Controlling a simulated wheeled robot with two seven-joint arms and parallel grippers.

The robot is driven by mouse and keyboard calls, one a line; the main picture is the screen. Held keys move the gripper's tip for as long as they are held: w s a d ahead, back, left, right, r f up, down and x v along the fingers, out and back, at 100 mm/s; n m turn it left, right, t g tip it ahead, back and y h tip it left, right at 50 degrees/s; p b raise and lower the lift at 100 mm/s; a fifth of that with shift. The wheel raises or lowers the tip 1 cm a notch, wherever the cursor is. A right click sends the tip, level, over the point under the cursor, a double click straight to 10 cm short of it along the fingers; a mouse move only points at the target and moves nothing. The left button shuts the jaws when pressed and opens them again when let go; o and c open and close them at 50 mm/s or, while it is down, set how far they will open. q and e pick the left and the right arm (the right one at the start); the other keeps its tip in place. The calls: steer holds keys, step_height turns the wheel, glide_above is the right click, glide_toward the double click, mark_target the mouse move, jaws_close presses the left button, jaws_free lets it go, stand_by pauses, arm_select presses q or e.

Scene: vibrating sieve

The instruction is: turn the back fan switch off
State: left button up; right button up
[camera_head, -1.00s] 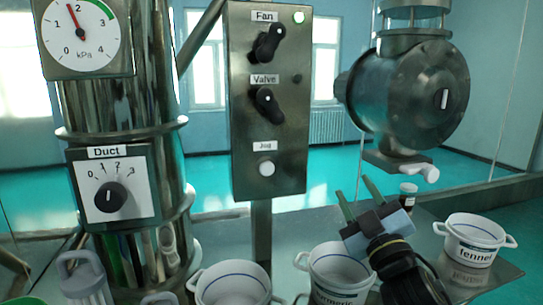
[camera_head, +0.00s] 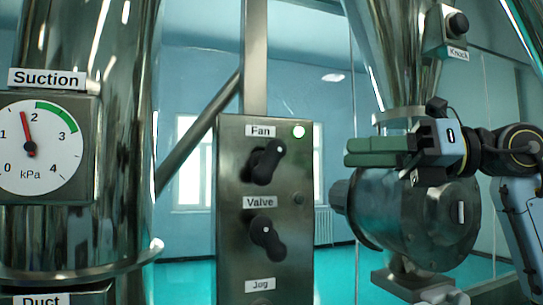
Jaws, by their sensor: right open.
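The Fan switch (camera_head: 268,163) is a black rotary knob at the top of a grey metal control panel (camera_head: 233,221). Its handle slants up to the right, and the round lamp (camera_head: 299,132) beside the Fan label glows pale green-white. My right gripper (camera_head: 352,152) is to the right of the panel, at about the Fan knob's height in the picture. Its green fingers point left and look apart from the panel, with nothing seen between them. My left gripper is not in view.
The Valve knob (camera_head: 267,238) sits below the Fan knob, with a Jug label (camera_head: 261,285) under it. A suction gauge (camera_head: 41,148) is on the steel column at left. A round metal housing (camera_head: 395,222) lies behind and below my right gripper, under a funnel (camera_head: 396,60).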

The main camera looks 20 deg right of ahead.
mark_target(274, 155)
steer(key=p+x, duration=0.2)
steer(key=x, duration=1.1)
jaws_close()
